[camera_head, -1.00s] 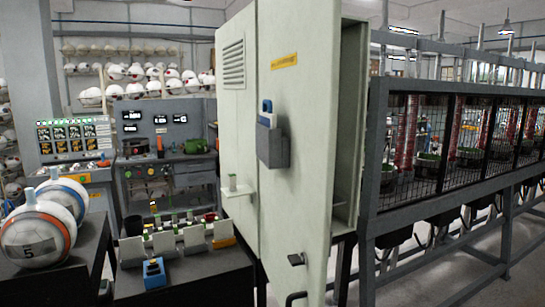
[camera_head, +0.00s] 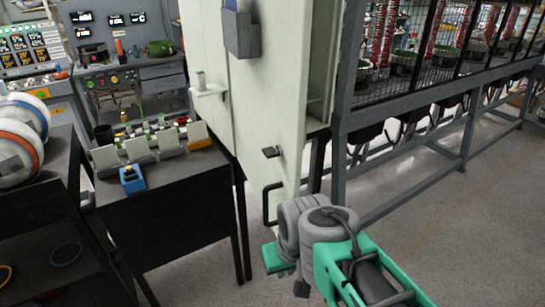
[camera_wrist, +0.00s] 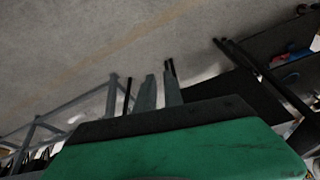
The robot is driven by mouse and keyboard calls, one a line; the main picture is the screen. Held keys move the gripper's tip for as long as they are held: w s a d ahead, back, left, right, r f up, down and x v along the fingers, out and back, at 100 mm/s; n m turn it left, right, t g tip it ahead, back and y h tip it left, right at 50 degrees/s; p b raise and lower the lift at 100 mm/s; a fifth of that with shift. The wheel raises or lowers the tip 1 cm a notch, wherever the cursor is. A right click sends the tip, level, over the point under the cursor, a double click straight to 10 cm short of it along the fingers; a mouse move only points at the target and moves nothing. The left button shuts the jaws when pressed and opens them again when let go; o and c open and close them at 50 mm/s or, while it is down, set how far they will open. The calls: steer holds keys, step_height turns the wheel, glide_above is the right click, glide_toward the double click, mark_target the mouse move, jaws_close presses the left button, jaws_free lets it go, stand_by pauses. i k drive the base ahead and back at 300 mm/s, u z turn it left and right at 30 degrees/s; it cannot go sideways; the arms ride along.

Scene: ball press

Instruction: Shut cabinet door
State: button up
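The tall pale cabinet door (camera_head: 286,110) stands open in the head view, its free edge toward me. A strip of the cabinet's inside (camera_head: 320,60) shows to its right. The door bears a dark loop handle (camera_head: 267,200) near its lower end and a small dark latch (camera_head: 271,152) above it. My gripper (camera_head: 273,257) is low at the door's bottom, below the handle; I cannot tell whether it touches the door. My wrist hides part of it, and its opening cannot be made out. The wrist view shows a large green surface, floor and dark legs, with no clear handle.
A dark table (camera_head: 185,190) with pale upright pieces and a blue device (camera_head: 131,178) stands left of the door. A grey frame with mesh cages (camera_head: 420,95) runs along the right. Bare floor (camera_head: 440,230) lies at the lower right. Balls rest at the far left.

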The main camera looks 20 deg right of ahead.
mark_target(268, 43)
steer(key=k, duration=0.45)
steer(key=u, duration=2)
steer(key=i, duration=0.75)
steer(key=z, duration=1.1)
